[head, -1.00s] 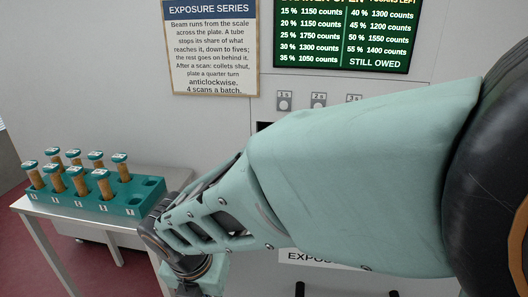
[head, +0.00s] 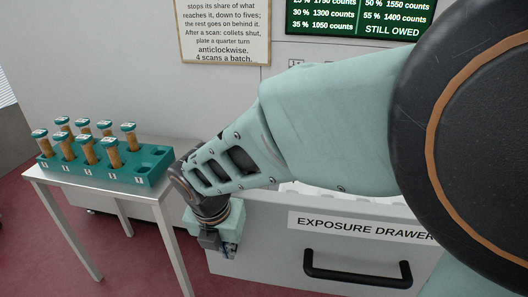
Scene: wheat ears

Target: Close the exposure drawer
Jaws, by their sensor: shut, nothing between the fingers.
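The exposure drawer (head: 265,258) is a pale grey drawer front with a white label reading "EXPOSURE DRAWER" (head: 345,225) and a black bar handle (head: 358,270). It stands out from the wall, with a strip of pale interior showing behind its top edge. My arm hides much of the inside and the right part. My gripper (head: 213,243) points down at the left end of the drawer front, shut and empty. I cannot tell whether it touches the panel.
A teal rack (head: 130,176) with several capped tan tubes stands on a white table (head: 65,184) at left. A printed notice (head: 222,35) and a green counts screen (head: 345,20) are on the wall.

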